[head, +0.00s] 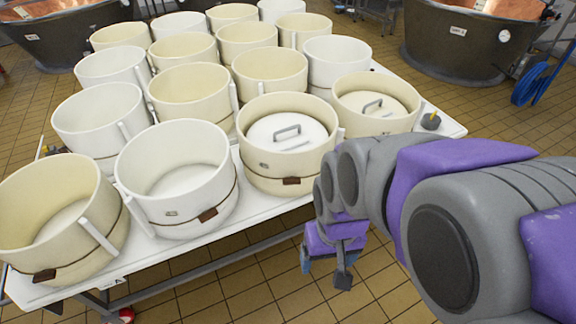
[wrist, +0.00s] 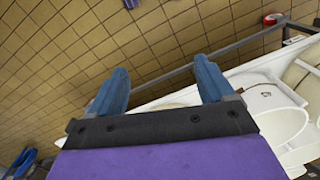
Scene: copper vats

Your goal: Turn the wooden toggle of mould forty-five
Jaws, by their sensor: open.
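Round moulds, cream and white, stand in rows on a white table. Three front moulds show a brown wooden toggle on a cord: a cream mould (head: 291,135) with a lid and toggle (head: 291,181), a white mould (head: 175,165) with toggle (head: 208,215), and a cream mould (head: 55,210) with toggle (head: 44,276). Number tags are too small to read, so I cannot tell which is forty-five. My gripper (head: 324,272) hangs beyond the table's front edge, right of and below the lidded mould. Its blue fingers are apart and empty in the wrist view (wrist: 160,75).
The white table (head: 270,215) has a metal frame below. Another lidded mould (head: 372,105) stands behind my arm. Dark vats (head: 455,45) stand at the back, with a blue hose (head: 530,85) at right. The tiled floor before the table is clear.

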